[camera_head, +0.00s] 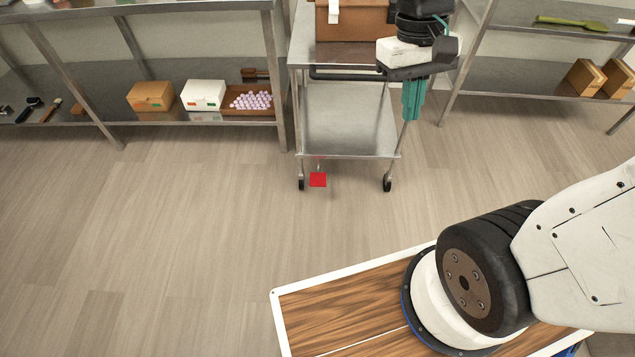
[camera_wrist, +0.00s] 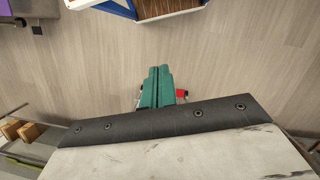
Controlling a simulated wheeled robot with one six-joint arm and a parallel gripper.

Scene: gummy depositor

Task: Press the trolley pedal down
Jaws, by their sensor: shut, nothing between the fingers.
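The red trolley pedal (camera_head: 318,179) sits low at the front of the metal trolley (camera_head: 350,122), near its left front caster. In the wrist view the pedal (camera_wrist: 181,93) shows just right of my fingers, partly hidden by them. My gripper (camera_head: 411,116) points down with its teal fingers closed together and nothing between them. In the head view it hangs in front of the trolley's right side, well above the floor and apart from the pedal. The fingers (camera_wrist: 156,76) are also shut in the wrist view.
A brown box (camera_head: 352,20) stands on the trolley's top. Metal shelves flank the trolley; the left one holds a tan box (camera_head: 150,96), a white box (camera_head: 203,94) and a tray of purple pieces (camera_head: 250,112). The floor (camera_head: 180,220) before the trolley is clear.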

